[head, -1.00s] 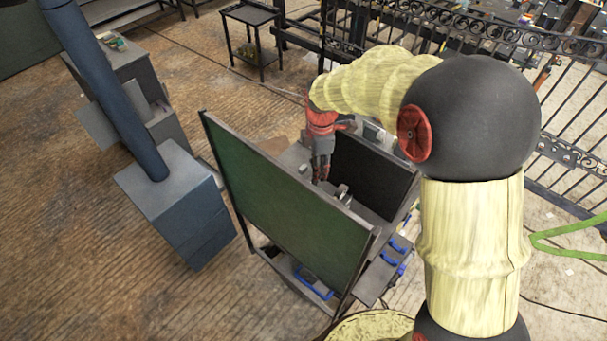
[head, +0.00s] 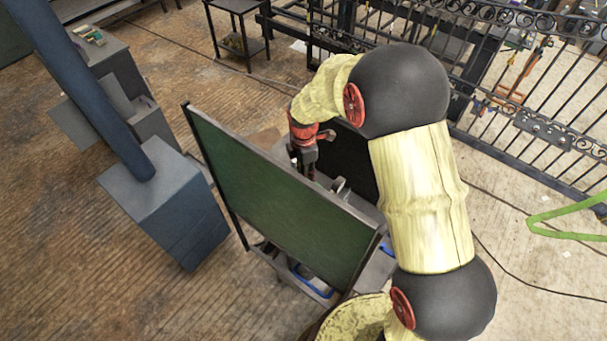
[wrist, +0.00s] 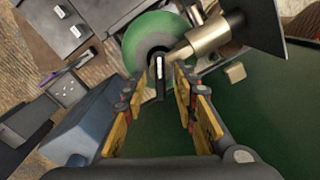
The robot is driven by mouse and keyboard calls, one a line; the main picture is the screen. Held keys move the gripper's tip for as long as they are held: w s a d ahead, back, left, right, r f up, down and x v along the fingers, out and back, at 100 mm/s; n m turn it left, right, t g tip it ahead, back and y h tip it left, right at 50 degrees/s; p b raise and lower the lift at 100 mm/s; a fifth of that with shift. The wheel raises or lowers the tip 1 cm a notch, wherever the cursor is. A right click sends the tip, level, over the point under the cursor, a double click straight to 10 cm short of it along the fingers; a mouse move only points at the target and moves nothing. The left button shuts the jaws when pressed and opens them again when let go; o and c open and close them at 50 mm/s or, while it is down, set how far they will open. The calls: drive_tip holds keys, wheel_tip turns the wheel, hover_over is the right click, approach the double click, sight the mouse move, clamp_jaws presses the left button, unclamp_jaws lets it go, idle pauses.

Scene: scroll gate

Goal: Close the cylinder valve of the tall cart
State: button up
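In the wrist view a rounded green cylinder top (wrist: 135,48) shows beyond my fingers. A pale metal fitting (wrist: 203,40) reaches over it from the upper right. A small dark bar with a white face (wrist: 158,75) stands between my fingertips; I cannot tell whether it is the valve handle or whether a finger touches it. My gripper (wrist: 162,80) has its yellow-and-black fingers apart. In the head view my gripper (head: 307,170) points down behind the green panel (head: 270,195). The panel hides most of the cart, and the cylinder cannot be made out there.
The green panel stands close to my gripper. A blue-grey box with a post (head: 165,205) is left of it. A low dark cart (head: 238,35) stands at the back.

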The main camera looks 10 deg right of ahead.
drive_tip(key=shift+f, duration=0.2)
drive_tip(key=shift+c, duration=0.8)
clamp_jaws()
